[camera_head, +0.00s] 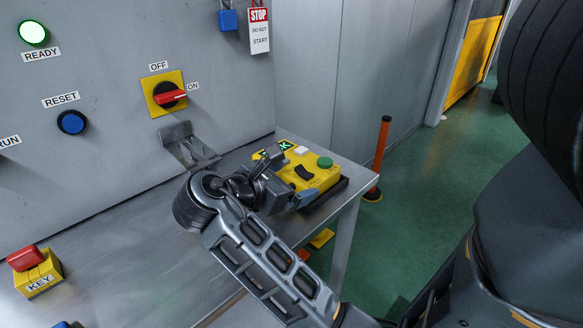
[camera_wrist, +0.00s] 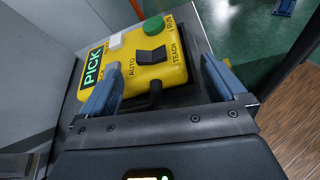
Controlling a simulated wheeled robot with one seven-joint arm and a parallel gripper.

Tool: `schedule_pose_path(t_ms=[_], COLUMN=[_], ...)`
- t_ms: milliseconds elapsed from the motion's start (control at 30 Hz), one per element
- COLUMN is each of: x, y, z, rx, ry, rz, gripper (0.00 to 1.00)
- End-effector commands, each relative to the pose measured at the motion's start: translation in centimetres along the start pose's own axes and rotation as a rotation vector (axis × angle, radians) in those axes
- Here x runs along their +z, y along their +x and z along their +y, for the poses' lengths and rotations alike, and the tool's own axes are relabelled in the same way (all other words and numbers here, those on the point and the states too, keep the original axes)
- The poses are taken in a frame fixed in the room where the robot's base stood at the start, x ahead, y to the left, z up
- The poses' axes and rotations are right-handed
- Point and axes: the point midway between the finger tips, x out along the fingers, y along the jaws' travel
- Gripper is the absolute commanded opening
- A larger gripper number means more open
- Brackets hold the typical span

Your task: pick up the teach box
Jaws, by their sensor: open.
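The teach box (camera_head: 308,172) is a yellow box with a green round button, a white button, a black rocker switch and a dark screen with green marks. It sits at the right end of the grey metal shelf (camera_head: 345,167), on a dark base. In the wrist view the teach box (camera_wrist: 151,62) shows a green PICK label and AUTO, TEACH and RUN lettering. My gripper (camera_wrist: 160,88) is open, with its blue fingers apart at either side of the box's near part. I cannot tell whether either finger touches it. In the head view my gripper (camera_head: 285,193) partly hides the box.
A grey panel behind carries a rotary switch (camera_head: 169,94), a blue reset button (camera_head: 72,122), a lit ready lamp (camera_head: 33,33) and a padlock (camera_head: 228,19). A red-topped yellow key block (camera_head: 37,270) stands at lower left. An orange post (camera_head: 379,158) stands beyond the shelf on green floor.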

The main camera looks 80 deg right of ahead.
Motion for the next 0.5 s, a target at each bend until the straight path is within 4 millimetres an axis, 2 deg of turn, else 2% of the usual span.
schedule_pose_path(t_ms=[300,500], x=[0.5,0.5], y=[4.2,4.8], z=[0.1,0.1], rx=[-0.001,0.001], ry=[0.001,0.001], rz=[-0.001,-0.001], gripper=[0.98,0.98])
